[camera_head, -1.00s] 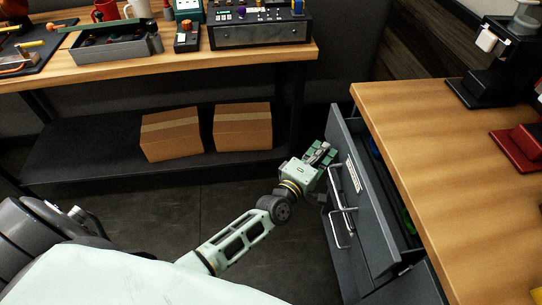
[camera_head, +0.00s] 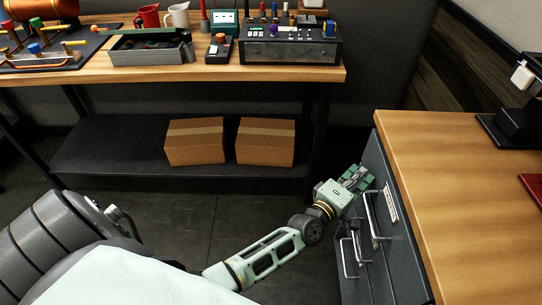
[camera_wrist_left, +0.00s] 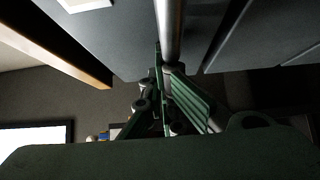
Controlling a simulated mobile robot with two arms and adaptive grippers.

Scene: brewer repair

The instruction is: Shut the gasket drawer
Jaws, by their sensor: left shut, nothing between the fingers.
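The gasket drawer is the top one in the dark grey cabinet under the wooden counter on the right. Its front (camera_head: 396,232) sits close under the counter edge, with no opening showing above it. It bears a white label and a silver bar handle (camera_head: 373,220). My left gripper (camera_head: 361,178) is shut and empty at the far end of the drawer front. In the left wrist view the fingers (camera_wrist_left: 167,85) are close to the handle bar (camera_wrist_left: 168,30) and the grey front (camera_wrist_left: 120,38); I cannot tell whether they touch. My right gripper is out of view.
The wooden counter (camera_head: 450,190) is above the drawer. More drawer handles (camera_head: 347,256) show lower on the cabinet. A workbench (camera_head: 200,72) with tools stands at the back, with two cardboard boxes (camera_head: 194,142) on its shelf. Dark floor is clear between.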

